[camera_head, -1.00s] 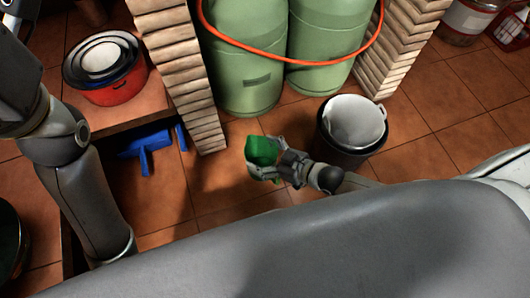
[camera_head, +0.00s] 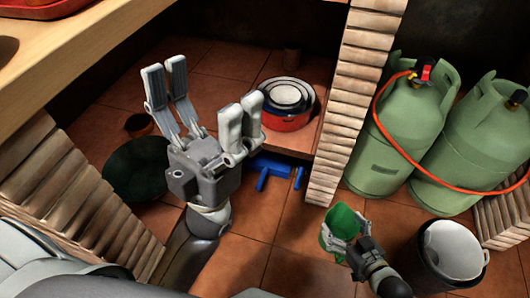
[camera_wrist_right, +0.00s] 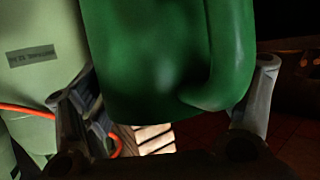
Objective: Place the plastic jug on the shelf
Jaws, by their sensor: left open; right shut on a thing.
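The green plastic jug (camera_head: 341,222) is in my right gripper (camera_head: 343,240), low in front of the brick pillar. In the right wrist view the jug (camera_wrist_right: 165,60) fills the middle, with its handle at the right and a finger on each side. The low tiled shelf (camera_head: 222,78) lies beyond my left gripper, left of the pillar. My left gripper (camera_head: 201,95) is raised, open and empty, in front of the shelf and covering part of it.
Stacked pots with a red outer one (camera_head: 288,122) stand on the shelf beside the pillar (camera_head: 345,110). A blue object (camera_head: 275,170) lies below the shelf edge. Green gas cylinders (camera_head: 400,140) and a bin (camera_head: 450,255) stand right. A wooden counter (camera_head: 90,50) overhangs upper left.

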